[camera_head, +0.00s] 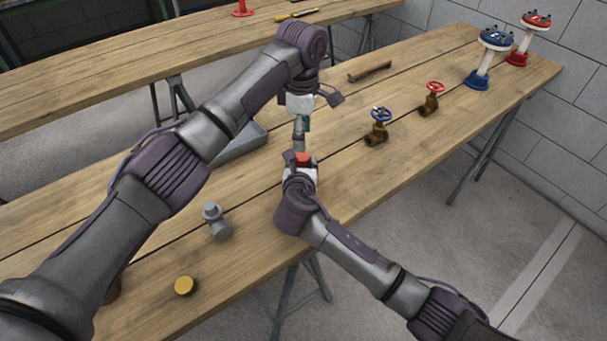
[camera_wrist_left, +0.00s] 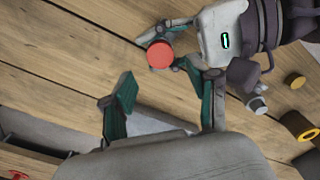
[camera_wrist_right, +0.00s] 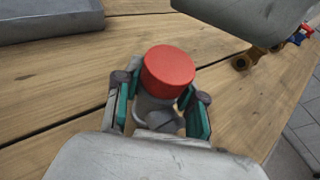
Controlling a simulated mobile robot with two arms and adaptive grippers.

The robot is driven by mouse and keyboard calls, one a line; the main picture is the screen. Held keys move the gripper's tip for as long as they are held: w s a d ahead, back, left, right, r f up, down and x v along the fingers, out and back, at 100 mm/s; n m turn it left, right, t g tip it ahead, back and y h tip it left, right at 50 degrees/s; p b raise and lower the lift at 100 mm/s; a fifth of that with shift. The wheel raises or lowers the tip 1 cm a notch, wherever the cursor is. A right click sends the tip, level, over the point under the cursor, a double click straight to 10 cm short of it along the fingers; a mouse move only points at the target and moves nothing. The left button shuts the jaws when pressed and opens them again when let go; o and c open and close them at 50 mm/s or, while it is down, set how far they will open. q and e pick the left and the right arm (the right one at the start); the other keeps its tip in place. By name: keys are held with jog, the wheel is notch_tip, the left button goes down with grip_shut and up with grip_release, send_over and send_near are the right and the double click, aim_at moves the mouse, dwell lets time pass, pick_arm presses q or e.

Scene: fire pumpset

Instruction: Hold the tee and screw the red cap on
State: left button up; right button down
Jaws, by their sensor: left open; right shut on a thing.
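The red cap (camera_head: 303,158) sits on top of the grey tee (camera_wrist_right: 157,108), as the right wrist view shows; the cap (camera_wrist_right: 168,70) hides its threads, so how far it is screwed on cannot be told. My right gripper (camera_wrist_right: 163,108) is shut around the tee below the cap. My left gripper (camera_head: 300,138) is just above and beyond the cap in the head view. In the left wrist view its fingers (camera_wrist_left: 164,108) are spread and empty, with the cap (camera_wrist_left: 160,54) outside the gap between them. The tee is mostly hidden in the head view.
Another grey fitting (camera_head: 216,222) and a yellow cap (camera_head: 184,286) lie on the wooden bench near the front left. A grey tray (camera_head: 235,146) is behind my left arm. Blue-wheeled (camera_head: 379,128) and red-wheeled (camera_head: 431,98) valves stand to the right.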

aim_at(302, 156)
pick_arm(q)
notch_tip(302, 156, down, 7)
jog(key=shift+r, duration=0.2)
jog(key=shift+c, duration=0.3)
jog(key=c, duration=1.1)
jog(key=o, duration=1.2)
jog(key=shift+o, duration=0.2)
jog(key=shift+r, duration=0.1)
jog(key=shift+r, duration=2.15)
jog(key=shift+c, duration=0.2)
